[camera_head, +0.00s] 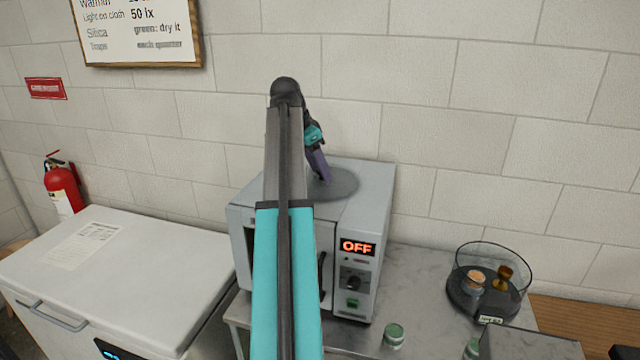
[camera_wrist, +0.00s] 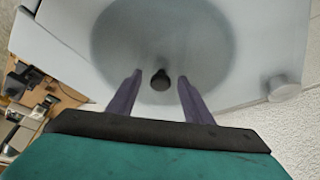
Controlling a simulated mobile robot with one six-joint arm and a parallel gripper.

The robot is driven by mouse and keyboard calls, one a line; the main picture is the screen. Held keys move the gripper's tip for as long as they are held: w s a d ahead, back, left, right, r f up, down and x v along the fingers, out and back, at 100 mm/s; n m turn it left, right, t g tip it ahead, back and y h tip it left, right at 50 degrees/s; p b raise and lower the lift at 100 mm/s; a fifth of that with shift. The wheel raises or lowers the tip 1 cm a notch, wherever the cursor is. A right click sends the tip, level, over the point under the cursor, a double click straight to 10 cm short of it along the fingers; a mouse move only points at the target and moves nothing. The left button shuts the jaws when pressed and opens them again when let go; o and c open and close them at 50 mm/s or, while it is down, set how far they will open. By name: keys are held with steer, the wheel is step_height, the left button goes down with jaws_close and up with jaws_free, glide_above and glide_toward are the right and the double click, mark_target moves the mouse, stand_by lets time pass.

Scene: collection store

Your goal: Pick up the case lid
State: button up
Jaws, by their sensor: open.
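The case lid (camera_head: 345,185) looks like a round, smoky see-through disc lying flat on top of the grey oven. My gripper (camera_head: 321,178) points down over the lid. In the wrist view its two purple fingers (camera_wrist: 160,76) are apart, one on each side of the knob, with gaps between. Whether the fingertips are level with the knob I cannot tell. My arm hides part of the oven in the head view.
The oven (camera_head: 376,210) shows OFF on its display. A round clear-walled case (camera_head: 462,296), open at the top, stands to the right with small objects inside. Small green-topped jars (camera_head: 394,335) are near the front. A white chest (camera_head: 150,270) stands left; a wall is behind.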

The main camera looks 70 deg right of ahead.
mark_target(318, 184)
steer(key=shift+c, duration=0.4)
jaws_close()
steer(key=shift+r, duration=0.1)
steer(key=shift+r+b, duration=1.05)
steer(key=shift+r, duration=0.55)
steer(key=shift+s+a+r+b, duration=0.15)
steer(key=shift+a+b, duration=0.1)
steer(key=shift+a, duration=0.45)
steer(key=shift+s+a+f+b, duration=0.15)
steer(key=shift+a+b, duration=0.1)
steer(key=shift+a, duration=0.45)
steer(key=a, duration=0.3)
steer(key=s+a+r+b, duration=0.1)
steer(key=a, duration=0.1)
steer(key=shift+s+a, duration=0.1)
steer(key=shift+a, duration=0.25)
steer(key=a+p, duration=0.2)
steer(key=a, duration=0.1)
steer(key=shift+s+a+r+p, duration=0.3)
steer(key=shift+s+p, duration=0.1)
steer(key=shift+s+a+p, duration=0.2)
steer(key=shift+a+p, duration=0.6)
steer(key=shift+a, duration=0.1)
steer(key=shift+s+a+p, duration=0.15)
steer(key=shift+a+p, duration=0.6)
steer(key=shift+a, duration=0.1)
